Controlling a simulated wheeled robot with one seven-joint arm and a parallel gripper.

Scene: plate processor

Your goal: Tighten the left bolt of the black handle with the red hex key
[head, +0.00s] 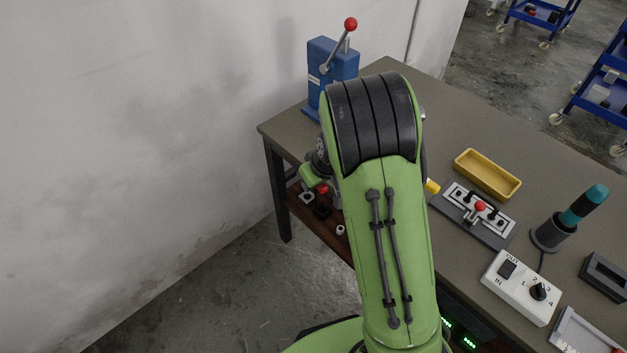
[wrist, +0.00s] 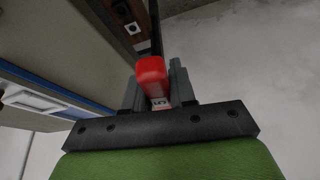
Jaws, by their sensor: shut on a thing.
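The red hex key (wrist: 151,72) is in my gripper (wrist: 156,82) in the wrist view. Its red handle sits between the two grey fingers, which are shut on it. A pale label with a dark mark shows at the handle's near end. The key's shaft and tip cannot be made out clearly. In the head view my green arm hides most of the gripper; a small red spot (head: 322,189) beside the arm may be the key. I cannot clearly identify the black handle or its left bolt in either view.
The grey-brown table (head: 390,78) carries a blue lever press (head: 318,62), a yellow tray (head: 487,174), a switch panel (head: 478,214), a teal-topped tool in a holder (head: 572,214) and a white control box (head: 521,287). A wall stands left. Small items lie on the lower shelf (head: 330,222).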

